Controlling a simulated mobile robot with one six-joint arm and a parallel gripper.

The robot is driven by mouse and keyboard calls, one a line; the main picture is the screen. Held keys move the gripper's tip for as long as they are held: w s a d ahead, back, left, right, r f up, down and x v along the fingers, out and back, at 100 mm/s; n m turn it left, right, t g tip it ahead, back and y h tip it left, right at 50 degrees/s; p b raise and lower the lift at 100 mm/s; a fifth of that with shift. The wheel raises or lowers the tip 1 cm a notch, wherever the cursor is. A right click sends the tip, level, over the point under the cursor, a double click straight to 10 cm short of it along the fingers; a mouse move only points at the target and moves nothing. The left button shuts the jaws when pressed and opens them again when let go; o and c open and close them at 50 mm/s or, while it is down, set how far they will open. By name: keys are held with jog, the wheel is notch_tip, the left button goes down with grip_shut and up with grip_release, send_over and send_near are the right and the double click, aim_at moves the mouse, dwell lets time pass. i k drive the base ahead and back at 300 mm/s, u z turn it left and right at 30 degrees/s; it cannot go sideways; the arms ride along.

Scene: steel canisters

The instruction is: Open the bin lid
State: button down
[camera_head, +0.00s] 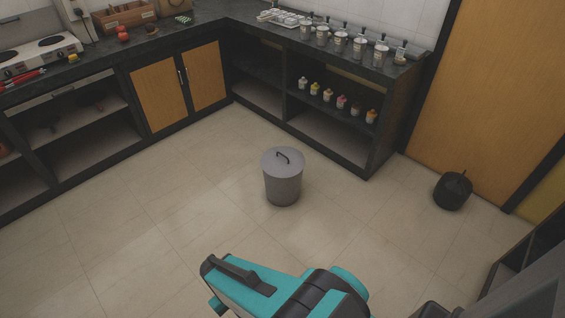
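A grey metal bin (283,188) stands upright on the tiled floor near the middle of the view. Its round grey lid (271,165) rests on top and looks closed. A dark curved handle (283,156) stands up from the lid's centre. My arm, teal and black, shows at the bottom, nearer to me than the bin and apart from it. A dark, flat part at its left end may belong to my gripper, but the fingertips cannot be made out.
Dark counters with open shelves (321,133) and wooden cupboard doors (160,95) line the back and left. A black bag-like object (452,191) sits on the floor at right, by a wooden door (488,90). The floor around the bin is clear.

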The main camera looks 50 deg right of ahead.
aim_at(282, 161)
jog(key=u, duration=0.1)
jog(key=i, duration=1.05)
jog(key=u, duration=0.35)
